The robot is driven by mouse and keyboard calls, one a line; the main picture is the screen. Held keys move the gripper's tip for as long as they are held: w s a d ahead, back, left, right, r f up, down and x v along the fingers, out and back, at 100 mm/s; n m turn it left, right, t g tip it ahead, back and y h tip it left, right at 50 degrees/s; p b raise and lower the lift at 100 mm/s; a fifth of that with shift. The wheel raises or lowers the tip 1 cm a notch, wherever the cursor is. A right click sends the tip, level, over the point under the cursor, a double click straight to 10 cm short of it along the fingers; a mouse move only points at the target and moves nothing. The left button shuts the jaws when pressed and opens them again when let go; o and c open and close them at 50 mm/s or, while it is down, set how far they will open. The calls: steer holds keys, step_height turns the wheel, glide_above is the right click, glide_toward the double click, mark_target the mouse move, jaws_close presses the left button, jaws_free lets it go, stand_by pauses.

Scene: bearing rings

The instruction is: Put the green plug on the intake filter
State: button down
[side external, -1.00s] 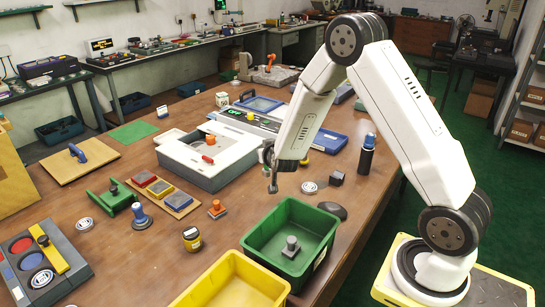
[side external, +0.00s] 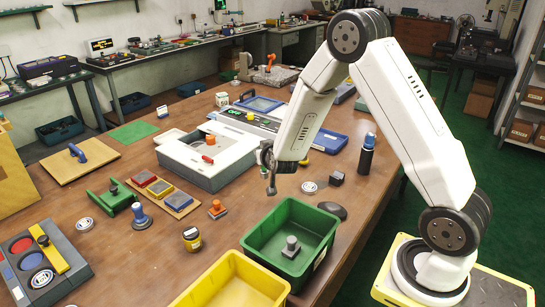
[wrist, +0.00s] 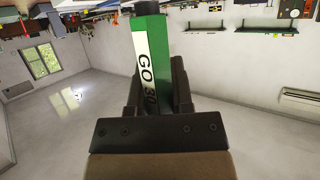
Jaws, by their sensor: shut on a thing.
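My gripper (side external: 267,160) is above the table, right of the white open-topped box. In the wrist view my gripper (wrist: 155,85) is shut on a green plug (wrist: 150,45) with flat sides, a dark end and a white label reading "GO 30". The plug stands out beyond the dark fingers, which hide its lower part. In the side view only a small grey part shows below the fingers, and the plug's green is not clear there. I cannot tell which thing is the intake filter.
A green bin (side external: 253,240) with a grey part and a yellow bin (side external: 215,290) stand at the front. A dark bottle (side external: 367,157) stands to the right. Bare tabletop (side external: 240,205) lies below the gripper.

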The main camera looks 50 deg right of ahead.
steer(key=s+a+r+n+t+y, duration=0.1)
steer(key=s+a+r+n+y, duration=0.2)
steer(key=a, duration=0.9)
steer(key=s+a+r+n+t+y, duration=0.1)
steer(key=s+a+r+n+y, duration=0.15)
steer(key=a, duration=0.85)
steer(key=w+a+f, duration=0.2)
steer(key=w+f, duration=0.6)
steer(key=w, duration=0.4)
steer(key=shift+w+f, duration=0.35)
steer(key=shift+a, duration=0.1)
steer(key=shift+w+f, duration=0.15)
steer(key=shift+f, duration=0.8)
steer(key=shift+w+f, duration=0.1)
steer(key=shift+f, duration=0.8)
steer(key=shift+f, duration=0.1)
